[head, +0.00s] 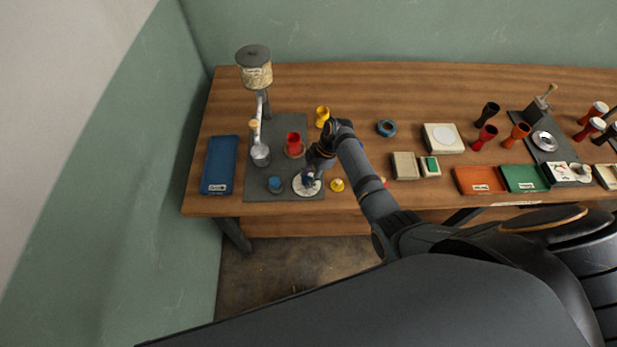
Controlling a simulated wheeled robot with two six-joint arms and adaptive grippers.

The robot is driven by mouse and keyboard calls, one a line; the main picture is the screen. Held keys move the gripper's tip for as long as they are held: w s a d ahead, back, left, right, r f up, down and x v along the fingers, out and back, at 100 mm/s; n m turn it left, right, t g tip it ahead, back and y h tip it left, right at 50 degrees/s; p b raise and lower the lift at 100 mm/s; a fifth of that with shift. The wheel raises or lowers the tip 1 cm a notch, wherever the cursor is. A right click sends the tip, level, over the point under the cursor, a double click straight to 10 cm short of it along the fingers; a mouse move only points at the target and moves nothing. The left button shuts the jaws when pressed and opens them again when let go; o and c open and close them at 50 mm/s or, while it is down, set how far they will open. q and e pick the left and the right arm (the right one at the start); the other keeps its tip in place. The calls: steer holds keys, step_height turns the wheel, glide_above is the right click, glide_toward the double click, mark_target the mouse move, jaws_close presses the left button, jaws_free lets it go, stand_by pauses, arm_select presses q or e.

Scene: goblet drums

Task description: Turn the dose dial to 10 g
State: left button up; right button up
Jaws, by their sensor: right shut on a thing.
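The dose dial (300,190) is a round white disc with small markings, near the front edge of the grey mat. My right gripper (310,178) points down over the middle of the dial and is shut on its knob. The gripper hides the knob and part of the disc, and the markings are too small to read. A hopper (257,75) of pale grains with a dark lid stands at the back left, above a light chute and a grey metal cup (260,155). My left gripper is not in view.
A red cup (293,140) and a small blue cup (275,184) stand on the mat (257,186). Yellow pieces (337,185) stand near the gripper. A blue tray (220,165) lies left. Goblet drums, trays and a scale (443,138) fill the right.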

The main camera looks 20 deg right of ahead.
steer(key=shift+n+g, duration=0.3)
steer(key=shift+n, duration=0.3)
steer(key=o, duration=1.2)
steer(key=shift+c, duration=0.2)
steer(key=shift+r, duration=0.15)
steer(key=v, duration=1.1)
steer(key=shift+r, duration=0.35)
steer(key=shift+d, duration=0.1)
